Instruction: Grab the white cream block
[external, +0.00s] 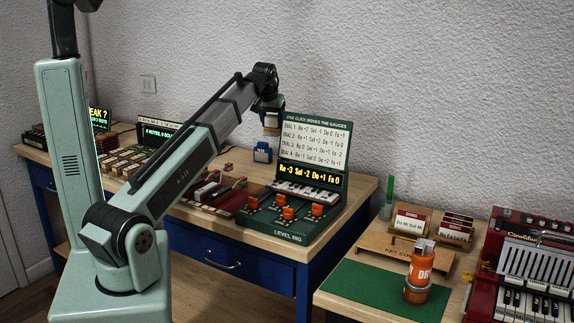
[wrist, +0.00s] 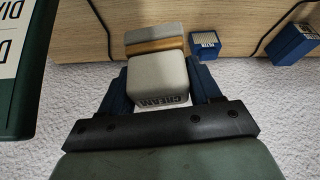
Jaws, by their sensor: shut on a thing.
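The white cream block (wrist: 160,78), a rounded off-white block with dark lettering reading CREAM on its side, is between the blue fingers of my gripper (wrist: 158,88) in the wrist view. My gripper is shut on it. In the external view my gripper (external: 271,122) is above the back part of the wooden desk, to the left of the tall green sign panel. The block is small and hard to make out there.
A pale block with an orange-brown band (wrist: 155,42) lies just beyond the cream block. Blue blocks (wrist: 206,45) (wrist: 292,45) stand to its right. The dark green sign panel (external: 315,150) rises close to my gripper, with the wall behind the desk (external: 362,200).

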